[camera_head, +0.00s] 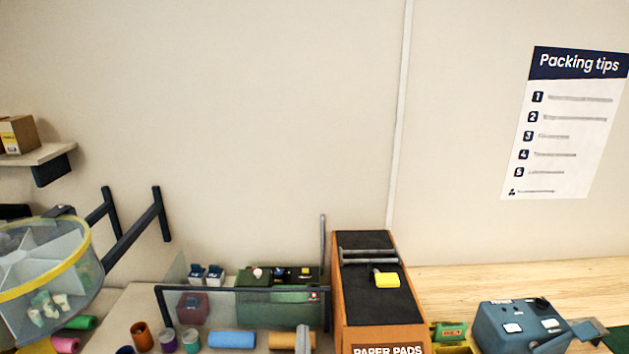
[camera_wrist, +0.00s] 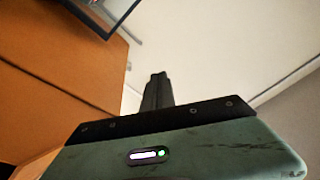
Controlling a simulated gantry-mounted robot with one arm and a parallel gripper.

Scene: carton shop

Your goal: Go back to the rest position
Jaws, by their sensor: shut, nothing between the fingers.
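My gripper (camera_wrist: 157,80) shows in the wrist view as dark fingers held together past the green wrist housing. Nothing is held between them. An orange surface (camera_wrist: 60,60) fills the left of that view, and a pale wall (camera_wrist: 225,50) lies beyond the fingertips. I cannot make out my gripper with certainty in the head view.
An orange paper pads unit (camera_head: 383,325) with a black top stands at centre, with a yellow piece (camera_head: 386,280) on it. A blue machine (camera_head: 522,325) stands at right. Coloured rolls and cups, such as a blue roll (camera_head: 232,340), lie left. A clear yellow-rimmed drum (camera_head: 45,280) is far left.

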